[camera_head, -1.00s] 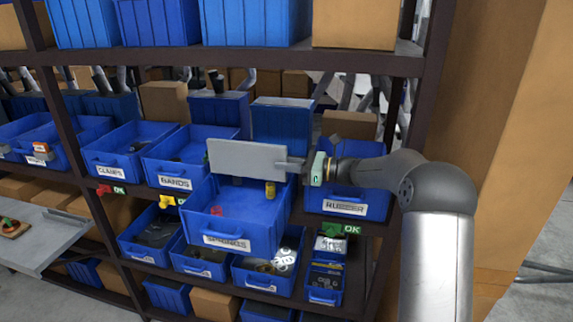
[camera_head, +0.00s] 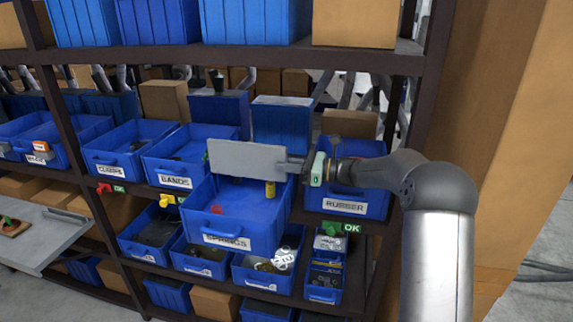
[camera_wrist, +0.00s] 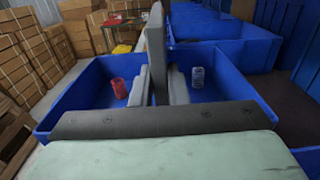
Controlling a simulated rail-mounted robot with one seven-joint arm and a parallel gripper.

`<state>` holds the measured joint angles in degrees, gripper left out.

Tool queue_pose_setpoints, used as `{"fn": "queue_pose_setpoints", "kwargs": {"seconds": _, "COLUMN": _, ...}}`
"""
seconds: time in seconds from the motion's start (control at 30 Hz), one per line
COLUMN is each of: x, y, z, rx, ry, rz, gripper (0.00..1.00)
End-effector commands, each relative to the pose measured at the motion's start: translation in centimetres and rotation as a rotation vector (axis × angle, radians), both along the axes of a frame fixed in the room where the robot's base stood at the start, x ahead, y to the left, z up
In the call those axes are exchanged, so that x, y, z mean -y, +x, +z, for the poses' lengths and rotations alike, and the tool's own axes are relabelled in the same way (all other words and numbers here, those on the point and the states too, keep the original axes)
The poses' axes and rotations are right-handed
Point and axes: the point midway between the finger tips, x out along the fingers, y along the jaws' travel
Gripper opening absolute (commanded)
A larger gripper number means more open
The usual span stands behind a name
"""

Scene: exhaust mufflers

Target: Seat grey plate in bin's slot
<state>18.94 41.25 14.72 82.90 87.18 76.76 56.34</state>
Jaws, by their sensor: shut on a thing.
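The grey plate (camera_head: 246,158) is a flat rectangle held on edge above the blue bin labelled SPRINGS (camera_head: 228,222), which is pulled out from the shelf. My gripper (camera_head: 297,165) is shut on the plate's right end. In the wrist view the plate (camera_wrist: 157,50) stands upright between the two fingers (camera_wrist: 158,88), over the bin's middle. A red spring (camera_wrist: 119,88) lies to its left and a pale spring (camera_wrist: 197,77) to its right. The head view shows the red spring (camera_head: 216,209) and a yellow one (camera_head: 270,189). The slot is not clearly visible.
The RUBBER bin (camera_head: 345,208) is right of the SPRINGS bin, and the BANDS bin (camera_head: 175,182) is left. A shelf board (camera_head: 375,62) runs above, with blue bins on it. Smaller bins (camera_head: 265,276) sit below. A grey table (camera_head: 45,240) stands at left.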

Motion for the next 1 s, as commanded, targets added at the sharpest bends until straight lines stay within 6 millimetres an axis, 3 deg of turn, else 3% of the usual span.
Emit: {"fn": "queue_pose_setpoints", "kwargs": {"seconds": 1.0, "x": 0.0, "y": 0.0, "z": -2.6, "rx": 0.000, "ry": 0.000, "rz": 0.000, "gripper": 0.00}}
